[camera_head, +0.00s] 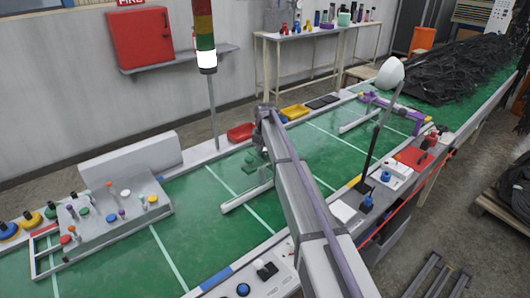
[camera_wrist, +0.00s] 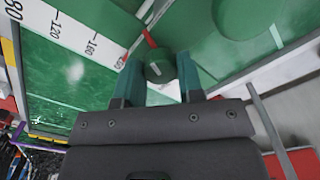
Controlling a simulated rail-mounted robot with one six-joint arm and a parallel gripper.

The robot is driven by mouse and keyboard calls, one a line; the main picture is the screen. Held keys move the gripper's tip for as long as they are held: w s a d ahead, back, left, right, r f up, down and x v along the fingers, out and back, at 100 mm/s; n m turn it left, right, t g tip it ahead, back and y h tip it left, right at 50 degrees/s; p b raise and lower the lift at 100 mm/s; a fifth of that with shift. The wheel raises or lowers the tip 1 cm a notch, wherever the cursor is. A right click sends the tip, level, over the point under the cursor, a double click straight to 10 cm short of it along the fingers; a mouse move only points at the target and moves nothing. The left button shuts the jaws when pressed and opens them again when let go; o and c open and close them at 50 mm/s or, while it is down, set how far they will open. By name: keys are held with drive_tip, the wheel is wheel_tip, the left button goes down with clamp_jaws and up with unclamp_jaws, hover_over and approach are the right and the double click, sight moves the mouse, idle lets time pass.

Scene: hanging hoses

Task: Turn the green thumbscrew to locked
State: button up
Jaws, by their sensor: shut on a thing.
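The green thumbscrew (camera_wrist: 158,70) is a round dark green knob with a pale line on its face, at the upper middle of the wrist view. My gripper (camera_wrist: 160,82) has its two teal fingers on either side of the knob and is shut on it. A short red mark (camera_wrist: 150,39) lies just beyond the knob. I cannot tell from the pale line whether the screw is at locked. In the head view my arm hides most of the area around the gripper, and the thumbscrew cannot be made out clearly there.
A white scale with numbers (camera_wrist: 75,30) runs beside the knob. A grey panel with several coloured knobs (camera_head: 112,207) stands on the green bench at left. A signal tower (camera_head: 206,60) rises behind.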

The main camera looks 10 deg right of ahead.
sight(265, 153)
drive_tip(key=m, duration=0.7)
idle(0.5)
drive_tip(key=o, duration=0.9)
wheel_tip(265, 153, up, 11)
drive_tip(key=p, duration=1.1)
drive_tip(key=shift+f, duration=0.15)
